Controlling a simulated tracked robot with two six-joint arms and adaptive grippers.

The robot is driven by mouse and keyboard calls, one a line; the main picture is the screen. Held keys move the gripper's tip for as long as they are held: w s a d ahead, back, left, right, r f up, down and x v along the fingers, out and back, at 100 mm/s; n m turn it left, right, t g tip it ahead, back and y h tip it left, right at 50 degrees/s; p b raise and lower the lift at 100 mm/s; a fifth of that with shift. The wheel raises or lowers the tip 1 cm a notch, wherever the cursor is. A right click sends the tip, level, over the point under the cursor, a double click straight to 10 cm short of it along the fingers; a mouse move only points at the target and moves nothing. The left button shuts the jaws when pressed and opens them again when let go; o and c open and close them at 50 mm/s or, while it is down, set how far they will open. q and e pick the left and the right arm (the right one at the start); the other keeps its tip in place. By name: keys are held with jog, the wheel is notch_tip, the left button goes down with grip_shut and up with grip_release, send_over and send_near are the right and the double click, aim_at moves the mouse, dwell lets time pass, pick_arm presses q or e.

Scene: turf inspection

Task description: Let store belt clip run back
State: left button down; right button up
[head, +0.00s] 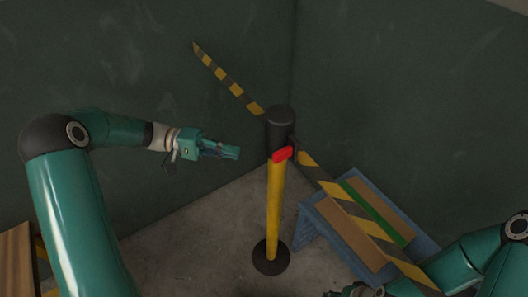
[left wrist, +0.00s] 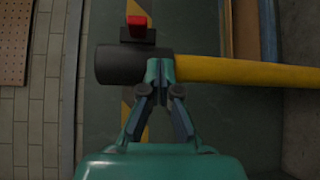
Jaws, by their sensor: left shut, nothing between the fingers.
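A yellow barrier post (head: 274,205) with a black head (head: 281,125) stands on a round black base. A red clip-like piece (head: 283,154) sits at the head's lower front; it also shows in the left wrist view (left wrist: 138,26). A yellow-black belt (head: 345,200) runs from the head to the lower right. Another striped belt (head: 221,74) runs up left behind it. My left gripper (head: 237,153) is shut and empty, left of the post; in the left wrist view its fingertips (left wrist: 160,68) overlap the post's neck. My right gripper (head: 360,291) is partly cut off at the bottom edge.
A blue frame (head: 310,236) with brown and green panels stands right of the post, under the belt. Dark green walls (head: 400,80) close the corner behind. Bare concrete floor (head: 195,235) lies left of the post. A wooden piece (head: 15,262) stands at the left edge.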

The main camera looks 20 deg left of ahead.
pick_arm(q)
jog(key=r, duration=0.1)
jog(key=a+r, duration=0.1)
jog(key=shift+w+a+r+m+h, duration=0.1)
jog(key=shift+a+r+m+h, duration=0.05)
jog(key=shift+r+m+h, duration=0.2)
jog(key=p, duration=0.2)
send_near(285, 153)
jog(key=d, duration=0.1)
jog(key=w+d+f, duration=0.1)
jog(key=d, duration=0.1)
jog(key=w+d, duration=0.1)
jog(key=d, duration=0.1)
jog(key=shift+f, duration=0.4)
